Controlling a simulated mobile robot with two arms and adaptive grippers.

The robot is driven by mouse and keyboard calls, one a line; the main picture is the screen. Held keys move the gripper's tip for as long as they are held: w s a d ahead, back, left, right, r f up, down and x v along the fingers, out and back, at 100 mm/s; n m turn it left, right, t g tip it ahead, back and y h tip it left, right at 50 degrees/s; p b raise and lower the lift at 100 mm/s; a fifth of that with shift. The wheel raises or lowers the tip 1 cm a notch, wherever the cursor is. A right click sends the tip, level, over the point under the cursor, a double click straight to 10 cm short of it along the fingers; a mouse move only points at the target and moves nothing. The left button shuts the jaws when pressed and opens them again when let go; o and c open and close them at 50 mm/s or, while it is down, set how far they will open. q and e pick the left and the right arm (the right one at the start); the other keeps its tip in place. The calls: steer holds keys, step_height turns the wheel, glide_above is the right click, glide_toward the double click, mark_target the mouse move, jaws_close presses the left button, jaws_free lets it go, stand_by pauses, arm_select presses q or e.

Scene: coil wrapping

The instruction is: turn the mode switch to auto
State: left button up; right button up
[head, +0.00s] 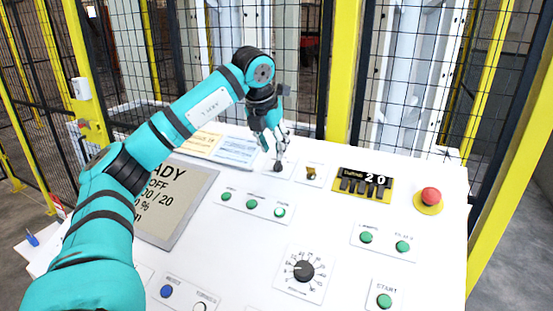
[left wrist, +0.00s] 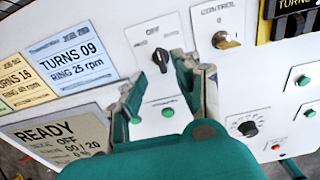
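The mode switch, a small black knob on a white plate, is on the panel just beyond my left gripper's tips in the head view (head: 278,167). In the left wrist view the knob (left wrist: 161,58) stands roughly upright in the picture, with "OFF" printed at its upper left; other lettering is unclear. My left gripper (head: 274,146) is open and empty above the switch. In the left wrist view its two fingers (left wrist: 163,82) are spread, with the knob between and beyond their tips, apparently untouched. The screen (head: 165,203) reads READY, OFF, 00/20. My right gripper is out of view.
A red emergency button (head: 430,196), a dial (head: 303,271) and several green buttons are spread over the panel. Job cards (head: 235,152) lie left of the switch.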

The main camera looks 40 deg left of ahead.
mark_target(277, 162)
arm_select(q)
steer(key=p+x, duration=0.1)
steer(key=x, duration=0.4)
steer(key=shift+w+f, duration=0.15)
steer(key=shift+f, duration=0.2)
jaws_close()
